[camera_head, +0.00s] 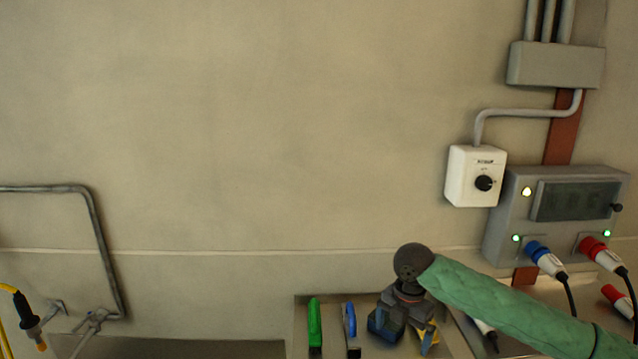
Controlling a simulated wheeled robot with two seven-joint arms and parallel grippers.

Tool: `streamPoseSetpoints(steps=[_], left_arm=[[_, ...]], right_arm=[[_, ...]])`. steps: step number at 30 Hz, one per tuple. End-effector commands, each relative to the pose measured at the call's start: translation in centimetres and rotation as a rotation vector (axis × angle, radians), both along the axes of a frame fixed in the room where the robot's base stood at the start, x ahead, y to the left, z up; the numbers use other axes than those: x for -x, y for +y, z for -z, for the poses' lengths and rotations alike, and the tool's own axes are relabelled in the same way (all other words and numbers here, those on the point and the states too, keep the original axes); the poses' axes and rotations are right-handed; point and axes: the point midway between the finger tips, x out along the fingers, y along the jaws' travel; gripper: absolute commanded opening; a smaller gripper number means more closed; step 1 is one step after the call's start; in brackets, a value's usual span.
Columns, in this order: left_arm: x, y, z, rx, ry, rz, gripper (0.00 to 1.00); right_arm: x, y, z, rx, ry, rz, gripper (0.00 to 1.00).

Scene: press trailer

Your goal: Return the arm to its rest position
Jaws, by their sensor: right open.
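My right arm (515,305), in a green quilted sleeve, comes in from the right edge of the head view. Its dark round wrist joint stands in front of the wall. My right gripper (404,330) hangs below that joint, pointing down over the right part of a grey tray (300,325). It is open, and I see nothing held in it. Part of the tray behind it is hidden. My left gripper is not in view.
A green-handled item (314,325) and a blue-handled item (350,325) stand in the tray. On the right wall are a white rotary switch (474,177) and a grey socket box (555,210) with blue (544,258) and red plugs (600,254). A pipe rail (95,225) is at left.

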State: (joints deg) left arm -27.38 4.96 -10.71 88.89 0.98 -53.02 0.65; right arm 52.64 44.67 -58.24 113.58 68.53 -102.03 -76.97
Motion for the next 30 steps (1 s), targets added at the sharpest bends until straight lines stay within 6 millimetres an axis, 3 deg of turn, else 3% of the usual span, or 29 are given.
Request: streamPoseSetpoints(steps=[12, 17, 30], left_arm=[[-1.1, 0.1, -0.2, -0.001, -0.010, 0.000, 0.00], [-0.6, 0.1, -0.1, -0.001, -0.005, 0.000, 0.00], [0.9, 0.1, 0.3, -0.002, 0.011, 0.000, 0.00]], right_arm=[[1.9, 3.0, 2.7, -0.046, -0.020, 0.072, 1.00], [3.1, 4.7, 4.3, -0.079, -0.033, 0.127, 1.00], [8.8, 10.3, 9.5, -0.242, -0.061, 0.443, 1.00]])
